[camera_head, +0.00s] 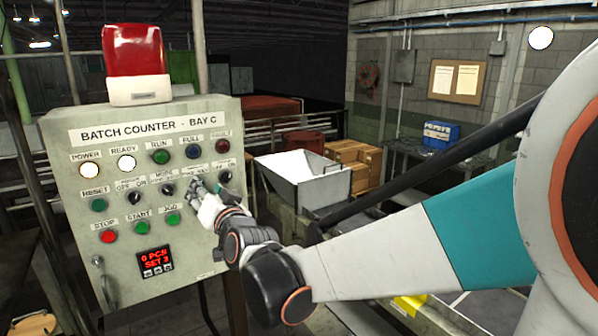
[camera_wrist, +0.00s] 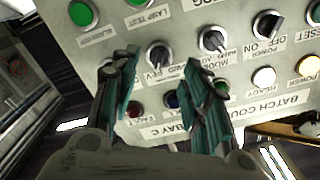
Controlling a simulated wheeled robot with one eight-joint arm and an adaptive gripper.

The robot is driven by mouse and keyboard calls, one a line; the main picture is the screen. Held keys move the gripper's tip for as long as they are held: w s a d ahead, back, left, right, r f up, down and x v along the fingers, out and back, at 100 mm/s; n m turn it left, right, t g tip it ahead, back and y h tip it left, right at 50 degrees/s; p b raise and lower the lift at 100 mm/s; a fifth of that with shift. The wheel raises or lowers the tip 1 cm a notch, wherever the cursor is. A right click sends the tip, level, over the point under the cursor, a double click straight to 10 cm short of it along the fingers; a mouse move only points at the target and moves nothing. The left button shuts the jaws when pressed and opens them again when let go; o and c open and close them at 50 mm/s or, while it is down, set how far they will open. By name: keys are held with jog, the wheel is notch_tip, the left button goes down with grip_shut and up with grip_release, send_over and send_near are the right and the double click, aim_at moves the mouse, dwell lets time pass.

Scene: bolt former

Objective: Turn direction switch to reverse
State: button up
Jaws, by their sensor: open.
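The direction switch (camera_wrist: 158,55), a black rotary knob on a light round collar with a partly hidden FWD/REV label, shows in the wrist view, where the panel appears upside down. It lies between and beyond the two fingers of my gripper (camera_wrist: 160,72). The fingers are spread, with no clear contact on the knob. I cannot tell for sure which mark the knob points at. In the head view my gripper (camera_head: 194,187) is in front of the panel's middle row and hides the direction switch.
The grey control panel (camera_head: 205,245) carries lamps, buttons and similar knobs. The mode knob (camera_wrist: 213,40) is right beside the direction switch in the wrist view. Another knob (camera_head: 225,177) is just right of my gripper. A white hopper (camera_head: 322,188) stands further right.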

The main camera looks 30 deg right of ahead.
jog(key=s, duration=0.8)
jog(key=shift+f, duration=0.1)
jog(key=s+f+n+g+b, duration=0.2)
jog(key=s+f+b, duration=0.5)
jog(key=f, duration=0.4)
jog(key=s+f+n+g+b, duration=0.2)
jog(key=s+f+g+b, duration=0.3)
jog(key=f, duration=0.7)
jog(key=s+f+n+g+b, duration=0.2)
jog(key=s+f+g+b, duration=0.2)
jog(key=s+f+b, duration=0.4)
notch_tip(320, 180, down, 4)
jog(key=shift+s+f+b, duration=0.25)
jog(key=shift+s+b, duration=0.1)
jog(key=shift+s, duration=0.5)
